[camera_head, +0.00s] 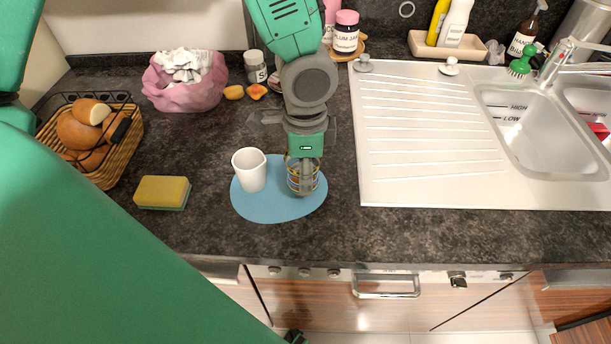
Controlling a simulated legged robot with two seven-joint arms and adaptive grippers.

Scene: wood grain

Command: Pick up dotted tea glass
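The dotted tea glass (293,183) stands at the right of a round blue mat (275,210) on the counter. It is small and see-through, with yellowish and dark marks. My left gripper (306,176) points straight down over it, with its fingers at the glass. A grey finger covers part of the glass. I cannot tell whether the fingers are closed on it or only around it. A white cup (249,170) stands upright on the mat, just left of the glass. My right gripper is not in view.
A yellow-green sponge (162,192) and a bread basket (127,148) lie to the left. A pink bowl (183,92) and a spice jar (255,66) stand behind. The sink's drainboard (430,130) is right of the mat. Dark counter (270,240) in front is clear.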

